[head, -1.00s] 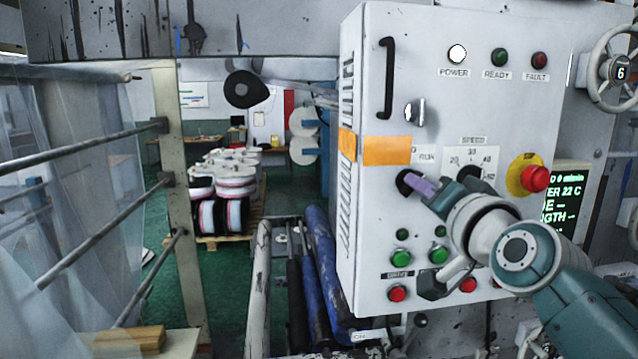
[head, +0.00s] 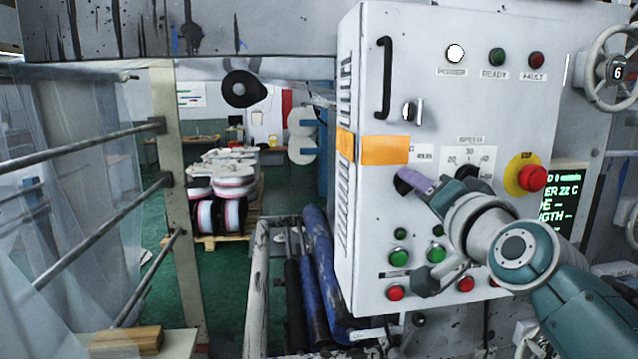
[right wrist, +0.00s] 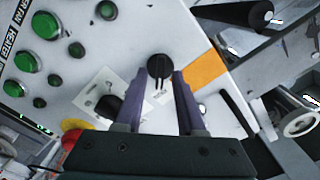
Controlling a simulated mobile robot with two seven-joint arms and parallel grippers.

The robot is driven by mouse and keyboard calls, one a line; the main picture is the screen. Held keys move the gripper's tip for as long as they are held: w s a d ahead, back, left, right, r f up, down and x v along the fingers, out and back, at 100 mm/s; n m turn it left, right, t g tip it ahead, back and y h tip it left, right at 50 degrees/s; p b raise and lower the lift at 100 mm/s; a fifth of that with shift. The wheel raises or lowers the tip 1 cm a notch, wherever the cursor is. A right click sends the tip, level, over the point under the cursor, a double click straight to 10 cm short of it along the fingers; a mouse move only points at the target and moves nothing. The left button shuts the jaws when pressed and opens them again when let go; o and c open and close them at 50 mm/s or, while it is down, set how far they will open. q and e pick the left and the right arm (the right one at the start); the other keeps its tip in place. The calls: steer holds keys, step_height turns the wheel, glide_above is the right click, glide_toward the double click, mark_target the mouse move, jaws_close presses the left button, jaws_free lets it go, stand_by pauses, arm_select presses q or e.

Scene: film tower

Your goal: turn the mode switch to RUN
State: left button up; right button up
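The mode switch is a round black knob (head: 402,184) on the pale control cabinet, below an orange strip and near a small label with RUN (head: 424,154). My right gripper (head: 416,183) is at the knob and its purple finger hides part of it in the head view. In the right wrist view the knob (right wrist: 160,66) lies between the two purple fingertips (right wrist: 160,78), with a narrow gap on each side. The fingers look open around it; contact is not visible. My left gripper is not in view.
The speed dial (head: 472,170) and red emergency stop (head: 532,179) are right of the switch. Green buttons (head: 399,258) and red buttons (head: 395,293) sit below. A handle (head: 385,78) and key lock (head: 410,111) are above. Blue rollers (head: 325,265) stand left of the cabinet.

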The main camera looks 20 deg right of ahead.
steer(key=b+v, duration=0.4)
steer(key=v, duration=0.6)
stand_by(0.6)
